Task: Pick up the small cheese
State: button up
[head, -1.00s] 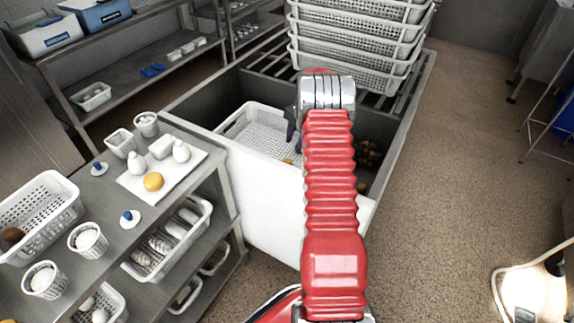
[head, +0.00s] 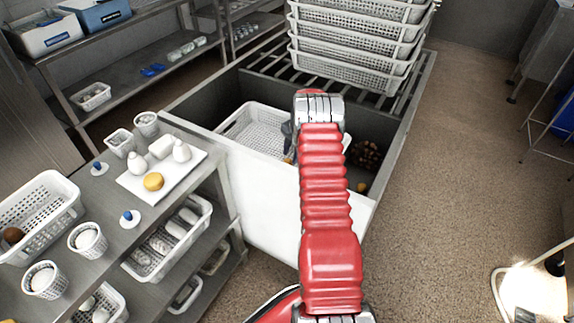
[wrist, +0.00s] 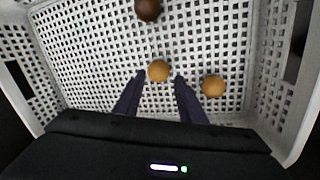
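In the wrist view, a small round yellow-orange piece (wrist: 158,70), which looks like the small cheese, lies on the basket floor. A similar, slightly larger-looking round piece (wrist: 213,85) lies to its right. A dark brown ball (wrist: 148,10) is at the top edge. My gripper (wrist: 159,77) is open, its two dark fingers on either side of the small piece, with gaps visible on both sides. I cannot tell the height of the fingertips above the floor. In the head view, my arm hides much of the white perforated basket (head: 248,122).
The basket walls (wrist: 265,70) surround the fingers. The basket sits in a large bin (head: 250,190). A stack of baskets (head: 355,45) stands behind. A dark heap (head: 366,154) lies right of my arm. A separate yellow round piece (head: 153,182) rests on a board at left.

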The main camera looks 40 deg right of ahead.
aim_at(289, 161)
jog(key=shift+x, duration=2.6)
jog(key=shift+c, duration=0.2)
jog(key=c, duration=0.6)
